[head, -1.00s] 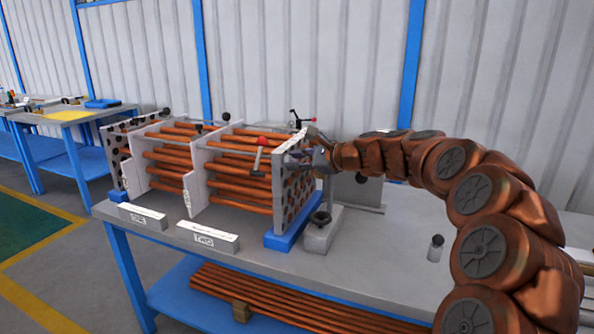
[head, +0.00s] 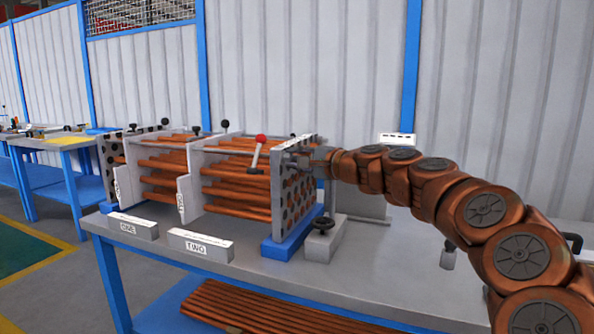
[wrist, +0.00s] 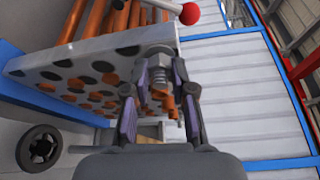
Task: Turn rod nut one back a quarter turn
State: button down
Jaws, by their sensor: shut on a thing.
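My gripper (head: 303,160) is at the right face of the perforated end plate (head: 282,210) of the rod bundle. In the wrist view my gripper (wrist: 158,68) points at that plate, with one dark finger on each side of a small grey fitting (wrist: 157,57). The fingers are shut on this fitting, which I take to be rod nut one; no label on it is readable. A ribbed, threaded-looking part shows between the fingers. The nut's exact angle and its far side are hidden, and in the head view the fingers cover it.
A lever with a red ball (head: 261,138) stands by the plate; the ball also shows in the wrist view (wrist: 189,14). A black handwheel (head: 323,223) sits low in front. Labelled blocks ONE (head: 132,226) and TWO (head: 200,245) lie along the front edge.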

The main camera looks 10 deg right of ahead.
jog(key=shift+a+n+b, duration=0.1)
jog(key=shift+n+b, duration=0.2)
dwell(0.4)
jog(key=c, duration=1.3)
grip_release()
jog(key=shift+a, duration=0.1)
jog(key=o, duration=0.3)
jog(key=shift+o, duration=0.2)
jog(key=shift+r, duration=0.1)
